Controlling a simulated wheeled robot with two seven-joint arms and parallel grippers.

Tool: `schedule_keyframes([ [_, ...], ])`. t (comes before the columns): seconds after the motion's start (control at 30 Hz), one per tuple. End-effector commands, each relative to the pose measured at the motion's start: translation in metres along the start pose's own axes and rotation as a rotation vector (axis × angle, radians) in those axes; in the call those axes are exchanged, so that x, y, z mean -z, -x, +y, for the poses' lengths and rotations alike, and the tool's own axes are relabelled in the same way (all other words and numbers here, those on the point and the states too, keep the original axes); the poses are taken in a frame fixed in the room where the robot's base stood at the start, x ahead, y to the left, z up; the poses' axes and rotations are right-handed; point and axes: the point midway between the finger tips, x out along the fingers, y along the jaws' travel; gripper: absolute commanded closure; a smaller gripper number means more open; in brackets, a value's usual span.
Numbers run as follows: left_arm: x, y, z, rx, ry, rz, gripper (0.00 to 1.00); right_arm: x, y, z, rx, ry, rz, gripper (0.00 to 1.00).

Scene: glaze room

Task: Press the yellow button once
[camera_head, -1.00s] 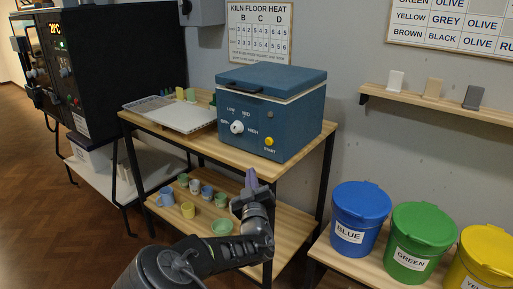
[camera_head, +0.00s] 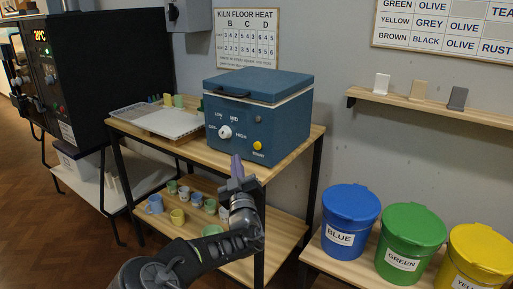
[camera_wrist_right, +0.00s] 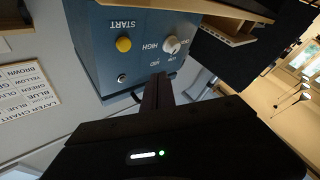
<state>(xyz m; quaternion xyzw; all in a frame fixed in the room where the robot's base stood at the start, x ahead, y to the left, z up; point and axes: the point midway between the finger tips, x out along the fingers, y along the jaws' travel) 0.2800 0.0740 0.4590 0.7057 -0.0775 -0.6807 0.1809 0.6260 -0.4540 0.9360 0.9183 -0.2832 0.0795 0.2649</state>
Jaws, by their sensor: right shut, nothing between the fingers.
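The yellow button (camera_head: 258,146) is on the front face of the blue kiln box (camera_head: 290,122), at its lower right, above the word START. It also shows in the right wrist view (camera_wrist_right: 124,44), where the picture is upside down. My right gripper (camera_head: 237,160) is in front of the kiln's front face, left of and a little below the button in the head view. Its fingers are shut and empty, and in the wrist view they (camera_wrist_right: 157,84) appear apart from the button. My left gripper is not in view.
A white dial (camera_head: 225,132) sits left of the button. The kiln stands on a wooden table (camera_head: 312,137) beside a pale tray (camera_head: 172,124). Blue (camera_head: 349,215), green (camera_head: 411,240) and yellow (camera_head: 478,255) buckets stand at the right.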

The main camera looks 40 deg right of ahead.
Motion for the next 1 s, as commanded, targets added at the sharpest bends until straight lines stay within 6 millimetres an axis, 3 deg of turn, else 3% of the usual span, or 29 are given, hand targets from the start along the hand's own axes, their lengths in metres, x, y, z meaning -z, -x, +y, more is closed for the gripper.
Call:
schedule_keyframes([
  [0.5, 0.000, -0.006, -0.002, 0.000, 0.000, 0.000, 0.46, -0.033, -0.043, 0.032, -0.002, -0.001, -0.001, 1.00],
  [1.0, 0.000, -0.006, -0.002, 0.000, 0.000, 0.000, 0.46, -0.036, -0.049, 0.036, 0.000, 0.000, -0.001, 1.00],
])
